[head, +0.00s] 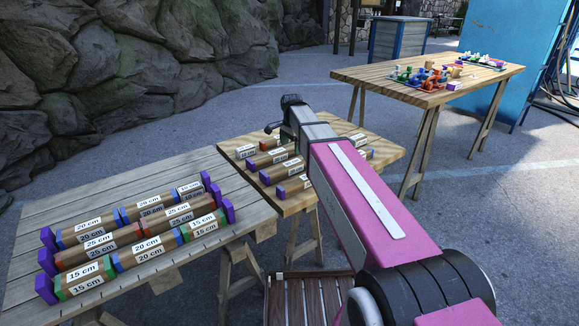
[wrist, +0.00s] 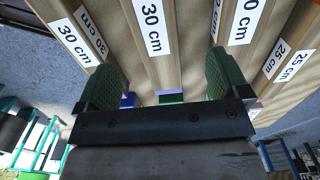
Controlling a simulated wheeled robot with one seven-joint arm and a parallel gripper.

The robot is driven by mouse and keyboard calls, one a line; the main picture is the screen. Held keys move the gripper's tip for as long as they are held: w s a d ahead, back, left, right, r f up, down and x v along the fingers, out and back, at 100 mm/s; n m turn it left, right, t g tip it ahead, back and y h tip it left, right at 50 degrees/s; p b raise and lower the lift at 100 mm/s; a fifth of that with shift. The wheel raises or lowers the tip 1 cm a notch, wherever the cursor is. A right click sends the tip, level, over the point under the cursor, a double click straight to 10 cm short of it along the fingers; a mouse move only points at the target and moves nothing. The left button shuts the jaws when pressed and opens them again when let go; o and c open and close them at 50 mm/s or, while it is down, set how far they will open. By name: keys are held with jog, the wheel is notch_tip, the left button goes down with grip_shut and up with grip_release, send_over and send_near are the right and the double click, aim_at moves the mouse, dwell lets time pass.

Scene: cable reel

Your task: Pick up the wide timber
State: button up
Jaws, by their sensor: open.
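Several brown timbers with white length labels lie in rows on the middle trestle table (head: 232,146). In the wrist view, a timber marked 30 cm (wrist: 152,62) lies between the green pads of my gripper (wrist: 162,78), with gaps showing beside it. The gripper is open and holds nothing. Another timber marked 30 cm (wrist: 239,52) is beside the right pad, and one marked 25 cm lies further right (wrist: 305,45). I cannot tell which of these is the wide timber.
A grey plank table (head: 60,195) at the left holds three rows of joined timbers with purple end blocks. A far table (head: 375,75) holds small coloured parts. A slatted wooden piece (head: 305,300) stands low in front. Rocks edge the left back; open pavement lies between.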

aim_at(292, 162)
notch_tip(292, 162, down, 5)
jog(key=shift+r, duration=0.1)
jog(key=shift+s+d+f, duration=0.1)
jog(key=shift+s+f, duration=0.1)
jog(key=shift+f, duration=1.15)
jog(key=shift+s+f, duration=0.15)
jog(key=shift+f, duration=1.2)
jog(key=c, duration=1.2)
